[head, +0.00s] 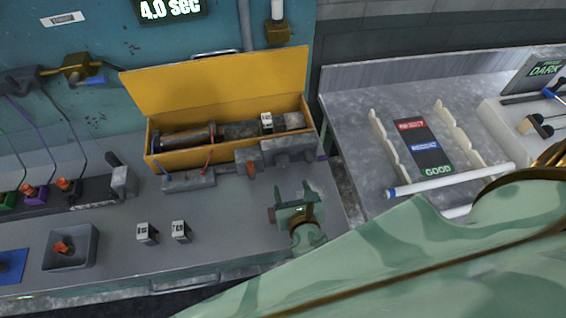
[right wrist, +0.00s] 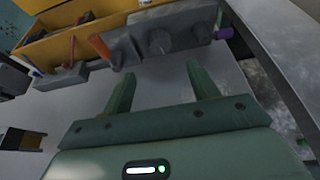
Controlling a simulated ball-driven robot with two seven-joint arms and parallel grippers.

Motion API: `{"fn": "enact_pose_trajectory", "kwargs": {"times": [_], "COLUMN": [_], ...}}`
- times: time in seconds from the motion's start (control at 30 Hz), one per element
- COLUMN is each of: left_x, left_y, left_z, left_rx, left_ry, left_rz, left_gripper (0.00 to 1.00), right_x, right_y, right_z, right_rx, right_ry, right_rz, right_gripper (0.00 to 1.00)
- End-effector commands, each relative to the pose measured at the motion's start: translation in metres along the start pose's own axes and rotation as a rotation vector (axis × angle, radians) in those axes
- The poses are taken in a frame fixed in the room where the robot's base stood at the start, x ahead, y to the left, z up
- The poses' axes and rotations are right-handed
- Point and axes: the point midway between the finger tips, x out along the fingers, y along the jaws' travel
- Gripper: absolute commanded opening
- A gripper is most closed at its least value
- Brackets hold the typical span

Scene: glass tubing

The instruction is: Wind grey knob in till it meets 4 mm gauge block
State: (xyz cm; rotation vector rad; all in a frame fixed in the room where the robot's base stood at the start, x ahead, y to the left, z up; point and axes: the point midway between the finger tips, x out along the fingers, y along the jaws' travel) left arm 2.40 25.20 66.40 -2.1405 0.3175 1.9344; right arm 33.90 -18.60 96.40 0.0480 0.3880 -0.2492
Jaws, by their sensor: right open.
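A grey housing (head: 290,150) stands at the front of the open yellow box. In the right wrist view, a round grey knob (right wrist: 159,41) shows on its front face, with an orange lever (right wrist: 100,46) to the left. Two small white-and-dark blocks with markings, one block (head: 147,233) and another (head: 181,231), stand on the grey bench; a third block (head: 267,122) is at the yellow box. I cannot read which is 4 mm. My right gripper (head: 293,190) is open and empty, in front of the housing and apart from it; its fingers (right wrist: 164,80) point toward the knob. My left gripper is out of view.
The yellow box (head: 220,155) with its raised lid stands behind the housing. A grey tray (head: 70,262) with an orange part is at lower left. Right of a gap, another table (head: 350,100) holds cream racks and a white tube (head: 450,180).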

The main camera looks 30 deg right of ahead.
Motion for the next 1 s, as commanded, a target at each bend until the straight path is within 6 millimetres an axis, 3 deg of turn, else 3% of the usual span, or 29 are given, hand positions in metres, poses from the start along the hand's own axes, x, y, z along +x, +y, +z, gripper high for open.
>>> {"fn": "enact_pose_trajectory", "kwargs": {"times": [0.2,0.4,0.6,0.87,0.9,1.0], "left_x": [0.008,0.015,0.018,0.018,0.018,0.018], "left_y": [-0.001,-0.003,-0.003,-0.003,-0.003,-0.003], "left_z": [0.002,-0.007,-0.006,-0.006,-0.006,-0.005], "left_rx": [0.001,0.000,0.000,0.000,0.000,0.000], "left_ry": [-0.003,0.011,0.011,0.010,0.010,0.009], "left_rz": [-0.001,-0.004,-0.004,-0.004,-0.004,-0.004], "left_gripper": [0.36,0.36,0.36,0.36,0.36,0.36], "right_x": [0.059,0.098,0.115,0.116,0.116,0.116], "right_y": [0.000,0.000,0.000,0.000,0.000,-0.001], "right_z": [0.000,-0.001,0.000,0.000,0.000,0.000], "right_rx": [0.000,0.001,0.002,0.002,0.002,0.002], "right_ry": [-0.003,0.000,0.001,0.001,0.001,0.001], "right_rz": [-0.002,-0.002,-0.001,-0.001,-0.001,-0.001], "right_gripper": [0.59,0.59,0.59,0.59,0.57,0.29]}}
